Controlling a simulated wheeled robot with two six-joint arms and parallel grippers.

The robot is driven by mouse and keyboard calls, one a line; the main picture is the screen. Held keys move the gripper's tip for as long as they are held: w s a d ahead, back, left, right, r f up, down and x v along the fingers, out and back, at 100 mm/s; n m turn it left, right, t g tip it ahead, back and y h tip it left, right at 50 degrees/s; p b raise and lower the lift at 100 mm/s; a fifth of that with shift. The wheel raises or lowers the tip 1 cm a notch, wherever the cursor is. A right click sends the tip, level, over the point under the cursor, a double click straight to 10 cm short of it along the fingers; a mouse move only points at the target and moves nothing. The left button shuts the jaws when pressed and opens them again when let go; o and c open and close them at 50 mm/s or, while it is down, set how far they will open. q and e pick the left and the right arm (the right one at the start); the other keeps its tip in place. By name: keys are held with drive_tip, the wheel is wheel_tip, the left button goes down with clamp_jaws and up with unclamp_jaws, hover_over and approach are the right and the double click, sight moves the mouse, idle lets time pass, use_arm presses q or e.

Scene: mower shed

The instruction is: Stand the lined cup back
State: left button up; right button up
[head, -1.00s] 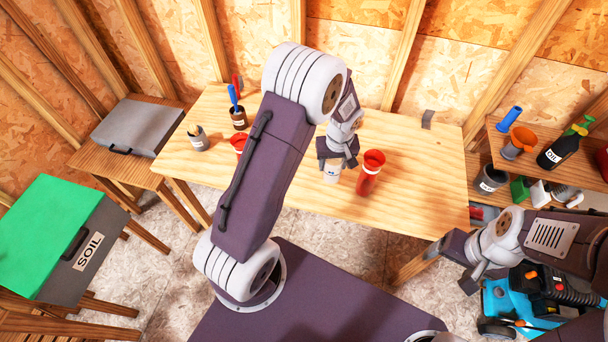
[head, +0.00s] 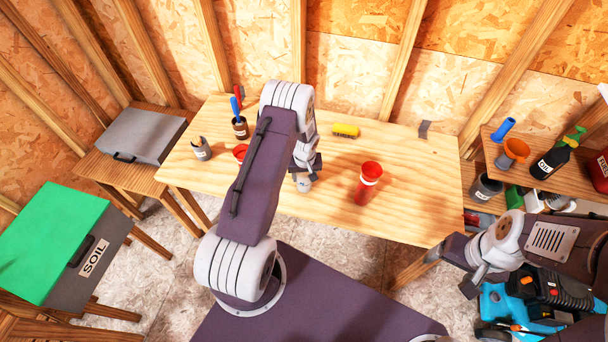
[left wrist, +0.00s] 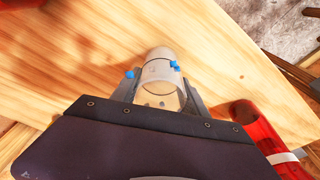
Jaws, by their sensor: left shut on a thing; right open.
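A pale, see-through cup with small blue marks (left wrist: 160,72) sits between the fingers of my left gripper (left wrist: 163,92). In the head view the cup (head: 304,184) shows just below my left gripper (head: 304,170), over the front middle of the table. My left gripper is shut on it. I cannot tell whether its base touches the table. A tall red cup with a pale band (head: 367,184) stands upright to its right. The red cup also shows in the left wrist view (left wrist: 258,122). My right gripper (head: 456,262) is open and empty, off the table's right front corner.
The wooden table (head: 420,190) is clear at the right. A yellow brush (head: 345,130) lies near its back. A brown pot with tools (head: 240,128), a grey holder (head: 201,149) and another red item (head: 240,151) stand left. A shelf (head: 540,165) at right holds bottles and a funnel.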

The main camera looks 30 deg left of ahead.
use_arm(q)
drive_tip(key=shift+d+f, duration=0.1)
drive_tip(key=shift+f, duration=0.05)
drive_tip(key=o, duration=1.3)
drive_tip(key=shift+o, duration=0.7)
